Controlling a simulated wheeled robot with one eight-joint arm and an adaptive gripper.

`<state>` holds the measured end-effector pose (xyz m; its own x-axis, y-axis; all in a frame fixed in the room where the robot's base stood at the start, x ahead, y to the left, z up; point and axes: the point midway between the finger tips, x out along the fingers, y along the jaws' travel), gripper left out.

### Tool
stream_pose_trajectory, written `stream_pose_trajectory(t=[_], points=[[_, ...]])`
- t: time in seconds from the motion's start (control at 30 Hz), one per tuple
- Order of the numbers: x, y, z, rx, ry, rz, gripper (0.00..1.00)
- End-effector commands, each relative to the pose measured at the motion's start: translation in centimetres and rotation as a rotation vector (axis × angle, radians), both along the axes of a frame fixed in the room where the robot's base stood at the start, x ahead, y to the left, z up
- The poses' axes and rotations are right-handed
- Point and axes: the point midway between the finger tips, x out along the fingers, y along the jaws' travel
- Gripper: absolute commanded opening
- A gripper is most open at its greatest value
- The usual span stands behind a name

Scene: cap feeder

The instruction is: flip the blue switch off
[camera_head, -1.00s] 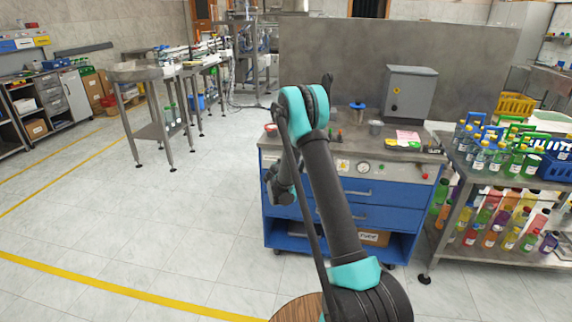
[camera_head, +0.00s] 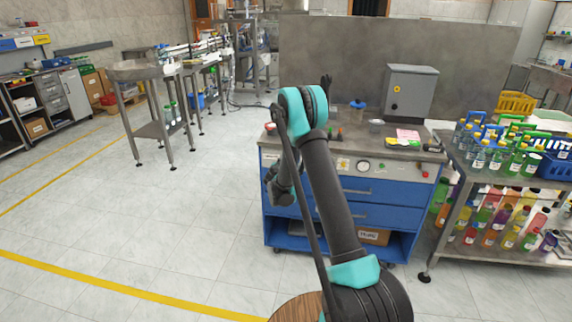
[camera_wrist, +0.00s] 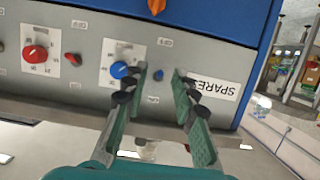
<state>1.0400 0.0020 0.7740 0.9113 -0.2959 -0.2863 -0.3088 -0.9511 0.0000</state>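The small blue switch (camera_wrist: 158,73) sits on a grey panel (camera_wrist: 90,50) in the wrist view, with small marks above and below it. My gripper (camera_wrist: 158,90) is open, its two teal fingers with dark tips on either side of the switch in the picture. Nothing is held between them. I cannot tell whether a finger touches the switch or the panel. In the head view my arm hides my gripper and the switch; the front strip of the blue workbench (camera_head: 283,158) shows beside the arm.
Close by on the panel are a blue knob (camera_wrist: 119,70), a small red switch (camera_wrist: 72,59), a red knob (camera_wrist: 35,53) and a SPARES label (camera_wrist: 213,85). An orange knob (camera_wrist: 157,5) is on the blue surface above. A bottle rack (camera_head: 455,225) stands right of the workbench.

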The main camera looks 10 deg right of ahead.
Motion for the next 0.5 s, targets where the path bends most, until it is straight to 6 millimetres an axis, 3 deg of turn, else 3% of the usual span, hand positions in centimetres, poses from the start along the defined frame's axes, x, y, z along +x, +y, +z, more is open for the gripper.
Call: stream_pose_trajectory(t=[0.23,0.5], points=[[-1.7,0.7,0.6,0.001,0.0,0.002,0.27],[-6.7,2.3,2.1,0.001,0.0,0.002,0.27]])
